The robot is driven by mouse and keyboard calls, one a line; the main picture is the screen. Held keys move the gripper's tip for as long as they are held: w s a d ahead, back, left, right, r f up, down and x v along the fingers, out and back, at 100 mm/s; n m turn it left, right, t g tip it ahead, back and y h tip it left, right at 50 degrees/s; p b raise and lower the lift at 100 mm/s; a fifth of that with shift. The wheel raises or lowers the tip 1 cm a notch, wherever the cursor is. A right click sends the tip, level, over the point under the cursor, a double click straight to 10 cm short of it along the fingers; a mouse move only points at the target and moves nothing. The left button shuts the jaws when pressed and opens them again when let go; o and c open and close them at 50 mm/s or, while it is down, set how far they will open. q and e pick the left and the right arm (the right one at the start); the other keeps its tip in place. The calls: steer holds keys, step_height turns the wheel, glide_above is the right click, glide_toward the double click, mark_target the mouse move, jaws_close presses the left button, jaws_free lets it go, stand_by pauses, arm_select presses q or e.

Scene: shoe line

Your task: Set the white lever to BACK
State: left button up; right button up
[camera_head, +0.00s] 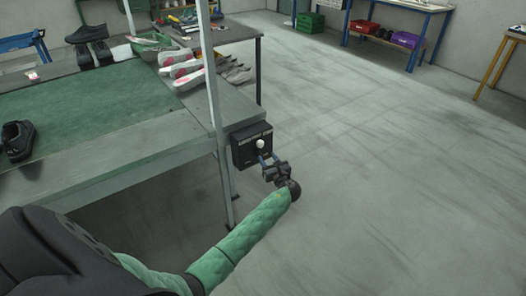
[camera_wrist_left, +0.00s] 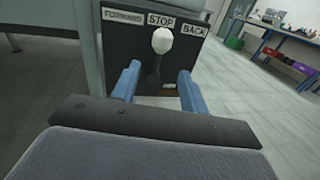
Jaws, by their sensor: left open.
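The white lever knob (camera_head: 261,144) is on a black control box (camera_head: 240,152) fixed at the end of the bench. In the left wrist view the lever's white knob (camera_wrist_left: 162,40) stands upright under the STOP label (camera_wrist_left: 161,20), between FORWARD (camera_wrist_left: 123,16) on the left and BACK (camera_wrist_left: 194,30) on the right. My left gripper (camera_head: 267,159) is just in front of the box. Its two blue fingers (camera_wrist_left: 158,84) are open, one on each side of the dark lever stem, with nothing clearly gripped. My right gripper is not in view.
A grey metal post (camera_head: 213,90) rises close to the left of the box. The bench with its green belt (camera_head: 90,115) carries shoes (camera_head: 185,70). The floor (camera_head: 380,180) to the right is clear.

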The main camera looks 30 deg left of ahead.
mark_target(260, 148)
arm_select(q)
steer(key=shift+x, duration=3.2)
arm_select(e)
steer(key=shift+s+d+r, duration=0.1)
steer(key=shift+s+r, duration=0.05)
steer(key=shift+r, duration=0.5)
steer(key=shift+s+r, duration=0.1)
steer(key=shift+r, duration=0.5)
arm_select(q)
steer(key=shift+s, duration=0.1)
steer(key=shift+c, duration=0.2)
jaws_close()
steer(key=shift+p, duration=0.3)
